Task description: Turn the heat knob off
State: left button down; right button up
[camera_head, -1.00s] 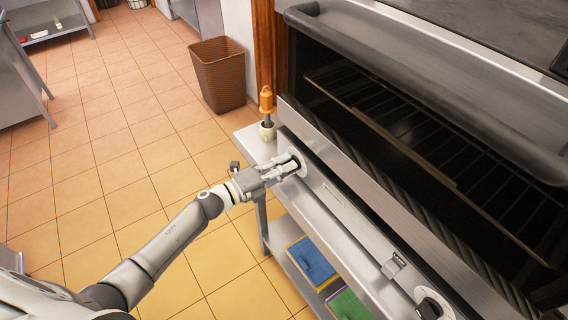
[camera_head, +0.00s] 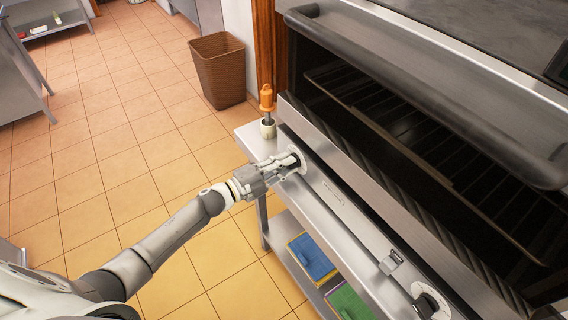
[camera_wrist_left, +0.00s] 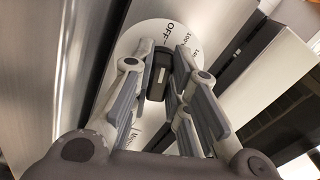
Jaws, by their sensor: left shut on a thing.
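The heat knob (camera_wrist_left: 160,75) is a dark knob on a white round dial (camera_wrist_left: 150,35) marked "OFF", "100" and further numbers in the left wrist view. My left gripper (camera_wrist_left: 162,85) has its fingers on both sides of the knob and is shut on it. In the head view my left gripper (camera_head: 284,168) reaches the left end of the grill's front panel (camera_head: 335,205), and its fingers mostly hide the knob. The white dial (camera_head: 301,160) shows partly around the fingertips. My right gripper is not in view.
A second white dial (camera_head: 430,301) and a small metal switch (camera_head: 391,262) sit farther right on the panel. An orange-handled brush (camera_head: 266,98) stands in a cup beside the grill. Blue (camera_head: 311,258) and green boards lie on the shelf below. A brown basket (camera_head: 219,70) stands behind.

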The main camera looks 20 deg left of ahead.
pick_arm(q)
jog(key=c, duration=1.4)
grip_release()
jog(key=v, duration=1.2)
jog(key=shift+a, duration=0.1)
